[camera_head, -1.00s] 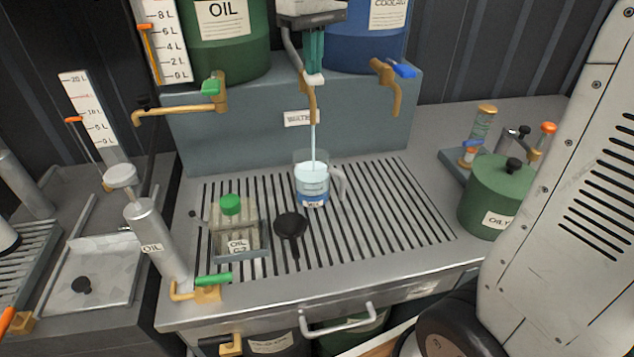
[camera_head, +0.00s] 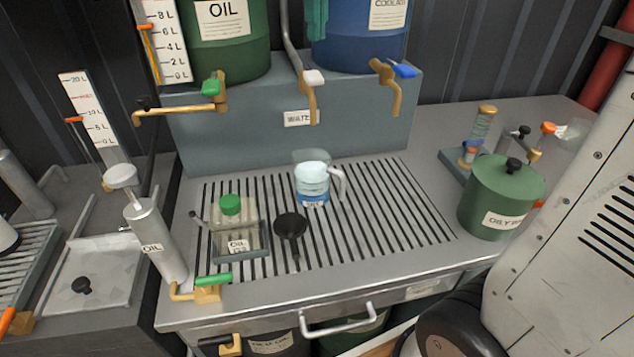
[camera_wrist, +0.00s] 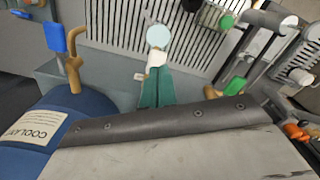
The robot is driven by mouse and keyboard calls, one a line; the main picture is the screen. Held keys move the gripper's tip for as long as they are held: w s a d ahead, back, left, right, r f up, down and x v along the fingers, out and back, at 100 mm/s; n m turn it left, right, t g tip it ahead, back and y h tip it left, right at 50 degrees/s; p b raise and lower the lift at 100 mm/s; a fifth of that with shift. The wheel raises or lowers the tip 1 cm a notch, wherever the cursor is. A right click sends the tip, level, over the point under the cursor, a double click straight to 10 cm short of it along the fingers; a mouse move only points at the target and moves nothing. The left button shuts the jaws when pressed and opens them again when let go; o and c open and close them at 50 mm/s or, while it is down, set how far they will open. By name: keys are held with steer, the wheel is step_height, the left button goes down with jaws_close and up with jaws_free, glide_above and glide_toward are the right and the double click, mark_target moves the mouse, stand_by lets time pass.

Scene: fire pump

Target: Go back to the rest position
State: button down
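My gripper shows only as teal fingers (camera_head: 317,20) at the top edge of the head view, above the water tap and apart from its white lever (camera_head: 314,77). In the wrist view, the teal fingers (camera_wrist: 156,88) lie side by side and look shut, with the white lever (camera_wrist: 156,59) just beyond their tips. No held thing shows. A clear measuring jug (camera_head: 313,182) with pale blue liquid stands on the slotted drain table under the brass water spout (camera_head: 309,100). No stream runs from the spout.
The green oil barrel (camera_head: 229,45) and blue coolant barrel (camera_head: 362,40) stand behind, with brass taps. On the slotted table (camera_head: 395,215) are a green-capped container (camera_head: 231,225) and a black funnel-like item (camera_head: 291,226). A green pot (camera_head: 500,198) stands right.

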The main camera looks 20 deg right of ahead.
steer(key=shift+s+r, duration=0.25)
steer(key=shift+r, duration=0.1)
steer(key=s+d+f+m, duration=0.1)
steer(key=s+f+m, duration=0.1)
steer(key=s+f, duration=0.6)
steer(key=s+d+f+m+t, duration=0.1)
steer(key=s+d+f, duration=0.1)
steer(key=s+f, duration=0.7)
steer(key=s, duration=0.6)
steer(key=shift+d+f+m, duration=0.15)
steer(key=shift+d+m, duration=0.15)
steer(key=shift+m, duration=0.1)
